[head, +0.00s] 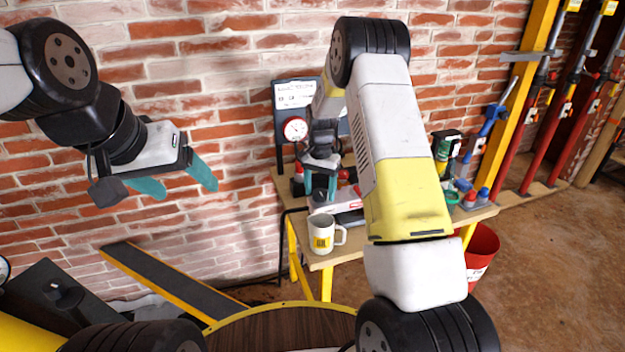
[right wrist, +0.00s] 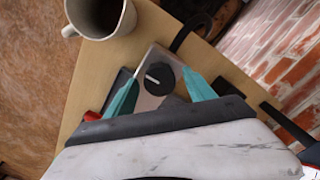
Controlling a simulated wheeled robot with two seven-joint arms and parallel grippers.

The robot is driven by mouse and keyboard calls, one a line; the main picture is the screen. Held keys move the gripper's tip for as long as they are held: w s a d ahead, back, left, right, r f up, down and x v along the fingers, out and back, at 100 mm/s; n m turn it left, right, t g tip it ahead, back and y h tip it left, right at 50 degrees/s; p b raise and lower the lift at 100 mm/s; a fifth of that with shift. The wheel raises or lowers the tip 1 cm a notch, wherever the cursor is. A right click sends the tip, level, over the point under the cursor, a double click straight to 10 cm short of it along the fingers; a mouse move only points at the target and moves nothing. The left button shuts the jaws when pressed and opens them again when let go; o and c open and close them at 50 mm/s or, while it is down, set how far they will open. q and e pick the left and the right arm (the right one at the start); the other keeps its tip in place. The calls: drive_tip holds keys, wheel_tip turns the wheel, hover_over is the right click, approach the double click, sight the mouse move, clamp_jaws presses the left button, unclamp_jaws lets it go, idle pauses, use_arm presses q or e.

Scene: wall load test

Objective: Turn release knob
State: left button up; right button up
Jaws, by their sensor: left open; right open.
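The release knob (right wrist: 159,78) is a round black knob with a white pointer line, on a light metal block (right wrist: 148,98) in the right wrist view. My right gripper (right wrist: 158,73) is open, with one teal finger on each side of the knob as seen there. I cannot tell whether the fingers touch it. In the head view my right gripper (head: 320,190) points down over the workbench, and the knob cannot be made out there. My left gripper (head: 190,190) is open and empty in front of the brick wall, away from the bench.
A white mug (head: 322,235) stands at the bench's (head: 357,244) front edge; it also shows near the knob in the wrist view (right wrist: 100,15). A dial gauge (head: 295,129) on a dark panel is behind my right gripper. A red bucket (head: 482,255) stands on the floor at right.

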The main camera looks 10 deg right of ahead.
drive_tip(key=c, duration=1.4)
drive_tip(key=shift+o, duration=0.2)
drive_tip(key=shift+n, duration=0.3)
drive_tip(key=n, duration=0.3)
drive_tip(key=shift+n, duration=0.3)
drive_tip(key=n, duration=0.4)
drive_tip(key=shift+n, duration=0.3)
drive_tip(key=n, duration=0.4)
drive_tip(key=shift+n, duration=2.5)
